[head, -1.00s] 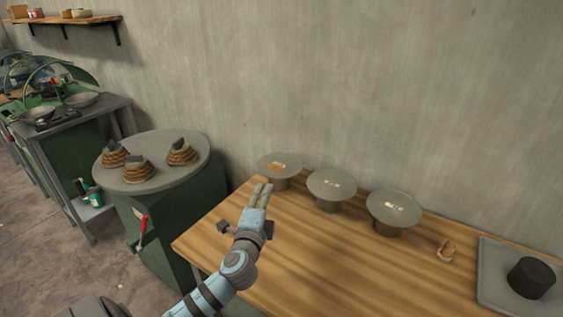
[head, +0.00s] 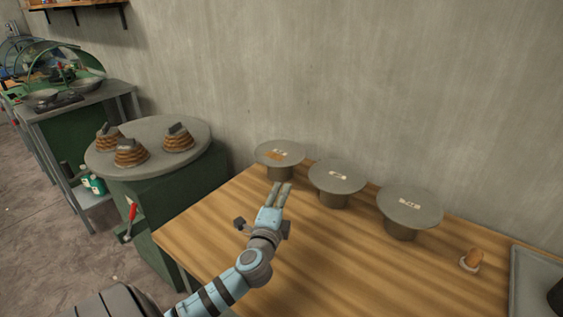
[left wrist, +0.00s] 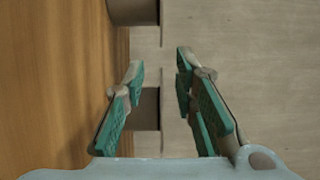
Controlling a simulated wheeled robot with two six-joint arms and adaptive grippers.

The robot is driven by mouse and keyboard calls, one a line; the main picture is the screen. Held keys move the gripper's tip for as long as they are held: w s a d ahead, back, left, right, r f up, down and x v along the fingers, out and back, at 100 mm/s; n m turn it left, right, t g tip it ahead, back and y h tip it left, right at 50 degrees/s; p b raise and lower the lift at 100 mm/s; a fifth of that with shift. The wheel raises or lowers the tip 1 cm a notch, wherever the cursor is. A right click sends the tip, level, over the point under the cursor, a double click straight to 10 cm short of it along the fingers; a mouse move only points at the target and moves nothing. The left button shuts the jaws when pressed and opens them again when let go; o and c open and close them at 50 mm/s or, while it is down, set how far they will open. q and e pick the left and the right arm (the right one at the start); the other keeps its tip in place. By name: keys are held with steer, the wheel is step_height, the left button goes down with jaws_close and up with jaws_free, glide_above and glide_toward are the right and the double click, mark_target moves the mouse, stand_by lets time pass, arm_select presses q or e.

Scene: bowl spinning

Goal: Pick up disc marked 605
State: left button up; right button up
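Three round grey discs stand on short pedestals along the back of the wooden table: the left disc (head: 279,151), the middle disc (head: 336,175) and the right disc (head: 410,210). Each has a small pale marking on top that is too small to read, so I cannot tell which is 605. My left gripper (head: 281,187) is open and empty, in front of the left and middle discs. In the left wrist view, its teal-padded fingers (left wrist: 160,68) are apart, with a grey pedestal (left wrist: 147,105) showing beyond and between them. My right gripper is out of view.
The wooden table (head: 300,260) is clear at the front. A small orange-brown item (head: 472,258) sits right of the discs, beside a grey tray (head: 530,285). A round grey table (head: 105,165) with three brown stacks stands left. The wall is close behind the discs.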

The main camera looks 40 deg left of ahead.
arm_select(q)
steer(key=b+x, duration=0.2)
steer(key=x, duration=1.2)
steer(key=shift+w+a, duration=0.2)
steer(key=shift+s+r, duration=0.1)
steer(key=shift+r, duration=0.05)
jaws_close()
